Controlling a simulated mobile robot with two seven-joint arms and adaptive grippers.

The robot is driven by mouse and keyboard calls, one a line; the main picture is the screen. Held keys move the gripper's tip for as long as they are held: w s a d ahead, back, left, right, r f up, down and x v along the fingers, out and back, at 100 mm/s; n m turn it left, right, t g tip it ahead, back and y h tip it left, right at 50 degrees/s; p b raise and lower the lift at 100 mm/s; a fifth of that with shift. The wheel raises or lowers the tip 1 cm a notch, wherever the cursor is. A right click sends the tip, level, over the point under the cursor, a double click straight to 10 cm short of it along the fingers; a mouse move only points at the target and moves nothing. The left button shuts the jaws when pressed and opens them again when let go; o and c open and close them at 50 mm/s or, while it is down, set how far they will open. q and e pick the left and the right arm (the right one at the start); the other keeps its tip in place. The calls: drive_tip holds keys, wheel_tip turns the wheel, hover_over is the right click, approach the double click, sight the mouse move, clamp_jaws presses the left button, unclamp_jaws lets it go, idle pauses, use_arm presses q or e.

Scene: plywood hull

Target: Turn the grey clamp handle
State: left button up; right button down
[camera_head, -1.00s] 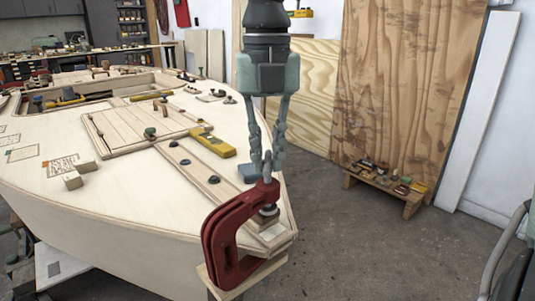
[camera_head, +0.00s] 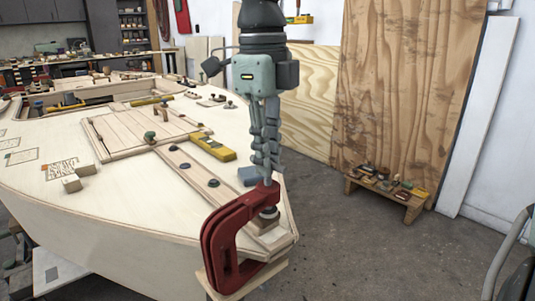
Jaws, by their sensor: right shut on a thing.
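A red C-clamp (camera_head: 222,245) grips the front corner of the plywood hull (camera_head: 130,225). Its grey handle (camera_head: 267,172) stands at the top of the clamp and is mostly covered by the fingers. My right gripper (camera_head: 266,164) comes straight down from above, with its fingers shut on the grey handle. The clamp's screw foot (camera_head: 268,212) rests on a small wooden block on the hull. My left gripper is not in view.
Small wooden blocks (camera_head: 71,184) lie at the left. A low wooden bench (camera_head: 386,190) with tools stands on the floor to the right, with clear floor before it.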

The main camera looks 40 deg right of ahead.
drive_tip(key=shift+f+n, duration=0.1)
drive_tip(key=shift+n, duration=0.8)
drive_tip(key=n, duration=0.5)
drive_tip(key=shift+s+n, duration=0.1)
drive_tip(key=shift+n, duration=0.2)
drive_tip(key=n+p, duration=0.1)
drive_tip(key=n, duration=0.4)
drive_tip(key=shift+s, duration=0.1)
drive_tip(key=n+p, duration=0.1)
drive_tip(key=n, duration=0.4)
drive_tip(key=shift+f, duration=0.1)
drive_tip(key=shift+n, duration=1.1)
drive_tip(key=shift+n+t+p, duration=0.3)
drive_tip(key=shift+n, duration=0.2)
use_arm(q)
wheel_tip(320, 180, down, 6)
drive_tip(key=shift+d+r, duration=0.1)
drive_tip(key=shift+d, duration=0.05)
use_arm(e)
drive_tip(key=shift+n, duration=0.4)
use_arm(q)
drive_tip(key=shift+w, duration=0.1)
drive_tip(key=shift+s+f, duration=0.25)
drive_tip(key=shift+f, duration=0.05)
